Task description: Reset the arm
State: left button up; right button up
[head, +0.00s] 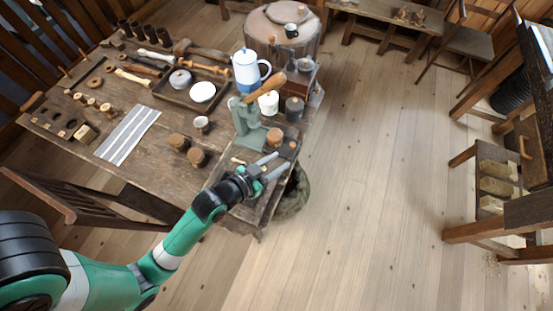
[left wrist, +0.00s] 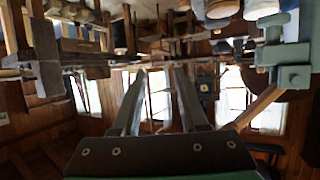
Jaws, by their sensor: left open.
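My left gripper (head: 268,168) is at the front right corner of the wooden table in the head view. Its two grey fingers are apart with nothing between them. In the left wrist view the open fingers (left wrist: 158,95) point out over the room, and the jaws are empty. My right gripper shows in neither view.
The wooden table (head: 70,143) holds a green press (head: 247,122), a blue and white pot (head: 247,72), a dark tray (head: 168,92), a striped cloth (head: 128,135) and brown spools (head: 197,157) near the gripper. A sack (head: 293,195) is below the corner.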

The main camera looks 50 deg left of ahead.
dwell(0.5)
pick_arm(q)
jog(key=w+d+r+m+t+h, duration=0.15)
jog(key=w+r, duration=0.25)
jog(key=r, duration=0.5)
jog(key=w+d+r+t, duration=0.2)
jog(key=w+r+t, duration=0.1)
jog(key=r, duration=0.5)
jog(key=w+d+r+t, duration=0.15)
jog(key=w+r, duration=0.25)
jog(key=r, duration=0.5)
jog(key=s+d+r+t+h+p, duration=0.1)
jog(key=s+r+t, duration=0.25)
jog(key=r, duration=0.75)
jog(key=s+d+r+m+t+h, duration=0.15)
jog(key=s+r, duration=0.25)
jog(key=r, duration=0.7)
jog(key=s+d+r+t+p, duration=0.1)
jog(key=s+d+r+t, duration=0.15)
jog(key=r, duration=0.85)
notch_tip(320, 180, up, 26)
jog(key=p, duration=2.5)
jog(key=shift+a+t+p, duration=0.35)
jog(key=shift+a+p, duration=0.05)
jog(key=shift+a, duration=0.05)
